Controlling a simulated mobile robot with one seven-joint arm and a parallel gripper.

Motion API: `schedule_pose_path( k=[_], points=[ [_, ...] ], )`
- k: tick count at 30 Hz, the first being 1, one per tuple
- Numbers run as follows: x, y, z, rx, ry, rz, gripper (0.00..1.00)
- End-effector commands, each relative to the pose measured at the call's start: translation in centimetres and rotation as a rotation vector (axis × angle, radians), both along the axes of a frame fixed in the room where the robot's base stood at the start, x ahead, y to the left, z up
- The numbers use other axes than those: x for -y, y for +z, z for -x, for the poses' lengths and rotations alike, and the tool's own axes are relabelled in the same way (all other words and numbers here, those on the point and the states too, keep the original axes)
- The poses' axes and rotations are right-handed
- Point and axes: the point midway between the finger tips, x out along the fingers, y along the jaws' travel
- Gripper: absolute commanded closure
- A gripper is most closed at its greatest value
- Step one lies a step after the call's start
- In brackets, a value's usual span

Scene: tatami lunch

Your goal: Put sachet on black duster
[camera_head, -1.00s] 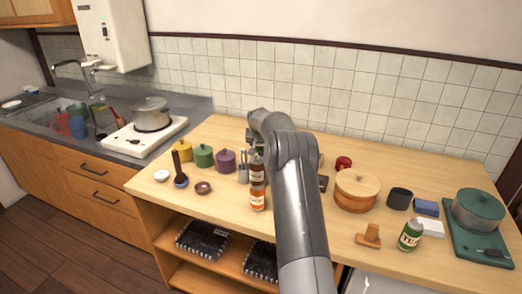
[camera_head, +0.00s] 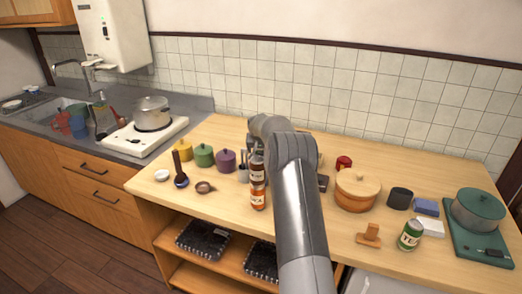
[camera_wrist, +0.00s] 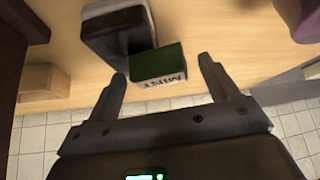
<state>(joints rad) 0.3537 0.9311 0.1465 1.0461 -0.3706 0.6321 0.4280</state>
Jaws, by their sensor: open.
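In the wrist view a green packet marked MINT (camera_wrist: 158,66), which looks like the sachet, lies on the wooden counter. The black duster (camera_wrist: 112,28), a dark block with a pale side, is right beside it, up and to the left; I cannot tell whether they touch. My gripper (camera_wrist: 162,74) is open, with one finger on each side of the packet's near end, and it holds nothing. In the head view my arm hides the gripper and the packet.
A tan block (camera_wrist: 44,80) lies left of the duster in the wrist view. A wooden pot (camera_head: 357,192) stands to the right.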

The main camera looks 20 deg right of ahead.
Motion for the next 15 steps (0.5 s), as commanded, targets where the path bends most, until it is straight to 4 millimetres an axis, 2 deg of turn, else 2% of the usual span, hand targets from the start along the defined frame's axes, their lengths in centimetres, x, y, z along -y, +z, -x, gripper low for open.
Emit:
schedule_pose_path(
  k=[7, 15],
  points=[
    [-0.4, 1.6, 0.6, 0.002, 0.000, 0.001, 0.21],
    [-1.6, 5.9, 3.1, 0.003, 0.000, 0.001, 0.21]
  ],
)
